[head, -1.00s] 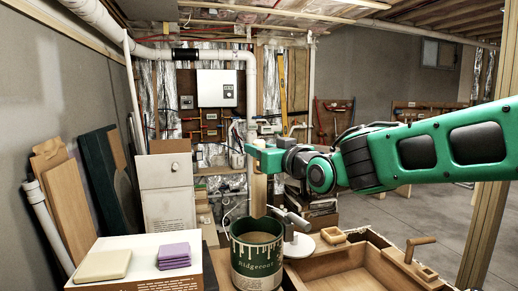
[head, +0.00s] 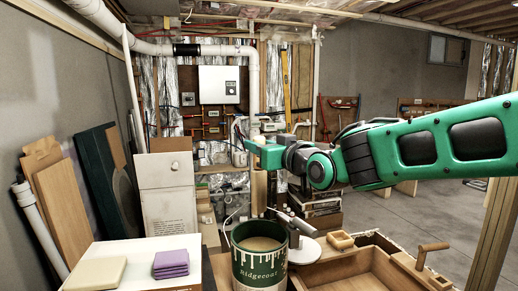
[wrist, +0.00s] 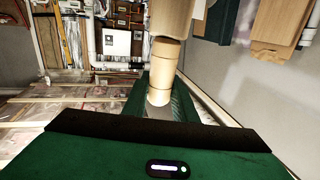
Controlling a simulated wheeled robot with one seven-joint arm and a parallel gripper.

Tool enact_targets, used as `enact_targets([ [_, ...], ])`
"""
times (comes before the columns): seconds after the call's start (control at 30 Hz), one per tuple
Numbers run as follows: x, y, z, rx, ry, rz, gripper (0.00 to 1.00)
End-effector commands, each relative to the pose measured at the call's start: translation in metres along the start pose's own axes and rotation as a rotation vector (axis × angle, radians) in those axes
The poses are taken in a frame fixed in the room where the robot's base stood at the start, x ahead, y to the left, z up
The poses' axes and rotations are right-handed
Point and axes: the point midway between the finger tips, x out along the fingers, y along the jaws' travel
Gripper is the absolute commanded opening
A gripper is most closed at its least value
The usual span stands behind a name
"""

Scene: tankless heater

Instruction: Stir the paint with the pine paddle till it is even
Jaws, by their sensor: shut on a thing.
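The green paint can (head: 260,270), labelled Ridgecoat with cream drips, stands open at the bottom middle of the head view. Tan paint (head: 260,244) shows inside, with a plain-looking surface. My green gripper (head: 262,155) is above and seemingly behind the can, shut on the pale pine paddle (head: 258,190). The paddle hangs about upright, and its lower end appears above the can's rim, out of the paint; its exact depth is unclear. In the wrist view a pale, stepped round wooden piece (wrist: 162,70), apparently the paddle, stands out between the green fingers.
A grey lamp-like tool on a round white base (head: 303,250) stands close right of the can. A white box top (head: 135,250) with a purple cloth stack (head: 171,264) is at left.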

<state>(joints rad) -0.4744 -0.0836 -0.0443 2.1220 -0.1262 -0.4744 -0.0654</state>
Motion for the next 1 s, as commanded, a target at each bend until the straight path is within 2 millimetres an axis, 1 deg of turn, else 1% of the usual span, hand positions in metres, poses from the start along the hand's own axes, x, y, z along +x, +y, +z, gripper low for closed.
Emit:
enact_targets([
  [0.17,-0.001,0.002,0.0,-0.002,0.001,0.003,0.0],
  [0.27,-0.001,0.002,0.006,-0.002,-0.001,0.003,0.0],
  [1.0,-0.001,0.003,0.068,-0.001,-0.001,0.003,0.0],
])
